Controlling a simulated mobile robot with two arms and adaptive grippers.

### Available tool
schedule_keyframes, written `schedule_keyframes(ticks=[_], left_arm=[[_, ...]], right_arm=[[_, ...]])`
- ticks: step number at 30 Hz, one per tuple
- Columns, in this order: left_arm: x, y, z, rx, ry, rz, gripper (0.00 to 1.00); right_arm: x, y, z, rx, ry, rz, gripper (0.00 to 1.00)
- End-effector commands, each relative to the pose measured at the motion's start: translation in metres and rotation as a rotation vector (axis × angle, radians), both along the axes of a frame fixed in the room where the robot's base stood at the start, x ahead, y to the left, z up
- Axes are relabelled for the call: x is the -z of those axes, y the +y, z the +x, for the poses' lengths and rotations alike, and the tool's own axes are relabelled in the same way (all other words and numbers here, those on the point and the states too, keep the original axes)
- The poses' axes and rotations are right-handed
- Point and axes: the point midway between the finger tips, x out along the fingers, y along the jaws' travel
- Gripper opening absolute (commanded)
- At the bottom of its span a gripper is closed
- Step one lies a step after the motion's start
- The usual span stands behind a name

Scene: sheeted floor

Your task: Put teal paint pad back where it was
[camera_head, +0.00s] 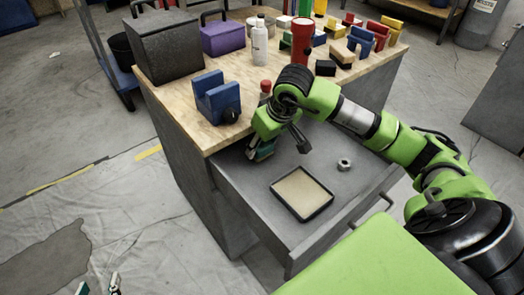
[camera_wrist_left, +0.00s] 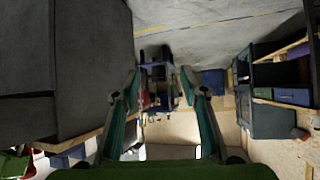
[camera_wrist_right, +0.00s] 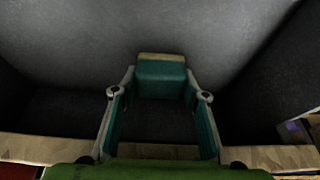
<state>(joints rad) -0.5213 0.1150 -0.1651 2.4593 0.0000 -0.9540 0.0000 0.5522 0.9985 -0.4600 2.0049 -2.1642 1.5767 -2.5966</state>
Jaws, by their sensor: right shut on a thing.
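The teal paint pad (camera_wrist_right: 160,80) shows in the right wrist view as a teal block with a beige strip along its far edge. My right gripper (camera_wrist_right: 160,88) is shut on it, with one finger at each side. In the head view this gripper (camera_head: 280,148) reaches down into the open grey drawer (camera_head: 240,180), at its back left part; the arm mostly hides the pad there. My left gripper (camera_wrist_left: 160,80) is open and empty in the left wrist view. Its fingertips (camera_head: 98,287) show at the lower left of the head view, over the floor.
In the drawer lie a black-rimmed tray (camera_head: 302,192) with a beige inside and a metal nut (camera_head: 344,164). The wooden worktop (camera_head: 185,100) above holds a blue clamp-like block (camera_head: 216,98), a white bottle (camera_head: 260,42), a dark box (camera_head: 168,48) and several coloured items.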

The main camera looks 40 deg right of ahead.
Motion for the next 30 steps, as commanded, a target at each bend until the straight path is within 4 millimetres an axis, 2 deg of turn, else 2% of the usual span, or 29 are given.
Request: schedule_keyframes(ticks=[3,9,20,21,22,30], left_arm=[[-0.017,-0.007,0.015,0.007,-0.105,-0.025,0.40],[-0.035,-0.012,0.026,0.013,-0.192,-0.045,0.40],[-0.038,-0.013,0.027,0.014,-0.204,-0.048,0.40],[-0.038,-0.012,0.027,0.014,-0.205,-0.048,0.40],[-0.038,-0.013,0.027,0.014,-0.204,-0.048,0.40],[-0.038,-0.013,0.027,0.014,-0.203,-0.048,0.40]], right_arm=[[0.010,0.002,0.003,-0.005,-0.001,0.001,0.18],[0.016,0.002,0.004,-0.009,-0.002,0.000,0.18],[0.016,0.002,0.004,-0.009,-0.002,0.000,0.18],[0.016,0.002,0.004,-0.009,-0.001,-0.001,0.51],[0.016,0.002,0.004,-0.009,-0.001,-0.001,0.58],[0.016,0.002,0.004,-0.009,-0.002,0.000,0.58]])
